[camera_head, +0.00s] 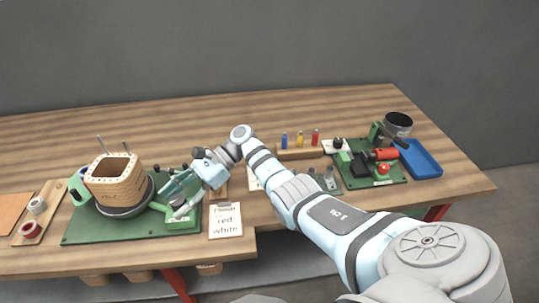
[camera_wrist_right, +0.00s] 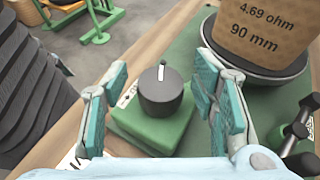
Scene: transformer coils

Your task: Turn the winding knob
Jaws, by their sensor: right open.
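The winding knob (camera_wrist_right: 161,92) is a dark grey cylinder with a white mark on top, on a green box (camera_wrist_right: 150,130) in the right wrist view. My right gripper (camera_head: 173,194) is open, with one teal-padded finger on each side of the knob in that view; I see gaps between both fingers and the knob. In the head view the gripper largely covers the knob, at the right of the coil former (camera_head: 118,180). This brown former stands on a dark round plate on a green board (camera_head: 85,228). My left gripper is not in view.
A note card (camera_head: 226,221) lies right of the green board. Wire spools (camera_head: 37,206) sit on a wooden tray at the far left. A second green board (camera_head: 384,172) with a red-handled tool and a blue tray (camera_head: 420,160) are at the right. The table's back strip is clear.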

